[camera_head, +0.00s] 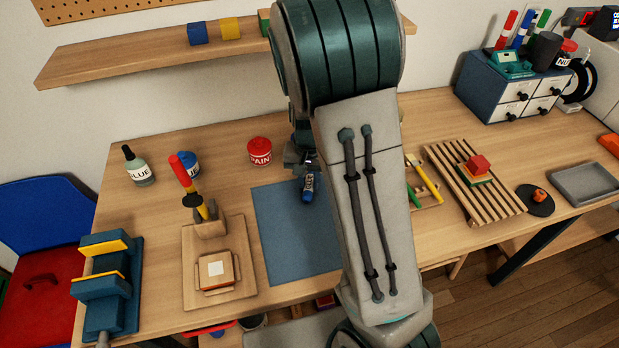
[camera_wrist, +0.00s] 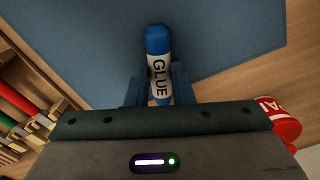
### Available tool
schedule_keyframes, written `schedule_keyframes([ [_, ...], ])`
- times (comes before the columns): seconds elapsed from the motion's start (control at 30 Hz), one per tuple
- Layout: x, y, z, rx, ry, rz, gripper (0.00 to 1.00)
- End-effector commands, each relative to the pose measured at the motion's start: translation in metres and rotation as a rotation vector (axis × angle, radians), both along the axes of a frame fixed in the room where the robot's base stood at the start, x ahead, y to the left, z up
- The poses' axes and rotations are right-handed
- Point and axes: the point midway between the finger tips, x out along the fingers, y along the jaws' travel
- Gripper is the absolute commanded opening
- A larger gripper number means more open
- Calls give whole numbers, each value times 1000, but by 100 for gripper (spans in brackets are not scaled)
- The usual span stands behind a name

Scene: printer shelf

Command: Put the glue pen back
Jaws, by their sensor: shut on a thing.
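The glue pen (camera_head: 308,188) has a blue cap and a white label. In the wrist view the pen (camera_wrist: 158,70) reads "GLUE", with its blue cap pointing away from my wrist. My gripper (camera_wrist: 156,90) is shut on its label part, one finger on each side. In the head view my gripper (camera_head: 306,166) is partly hidden by my arm. The pen shows over the blue mat (camera_head: 275,235); its height above the mat is hard to tell. A wooden tray (camera_head: 428,204) with coloured pens stands right of my arm, partly hidden; it also shows at the left of the wrist view (camera_wrist: 50,75).
A red paint pot (camera_head: 260,151) stands close left of my gripper. A glue bottle (camera_head: 137,167), a wooden holder (camera_head: 210,225) and a blue vise (camera_head: 105,290) are further left. A slatted rack (camera_head: 460,190) and a drawer unit (camera_head: 510,88) are right. The mat's visible surface is clear.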

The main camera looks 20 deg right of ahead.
Motion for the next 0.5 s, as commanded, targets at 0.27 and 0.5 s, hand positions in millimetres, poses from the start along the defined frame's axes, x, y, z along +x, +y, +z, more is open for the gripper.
schedule_keyframes([
  [0.27,0,0,-1,0,0,0,43],
  [0.5,0,0,0,0,0,0,43],
])
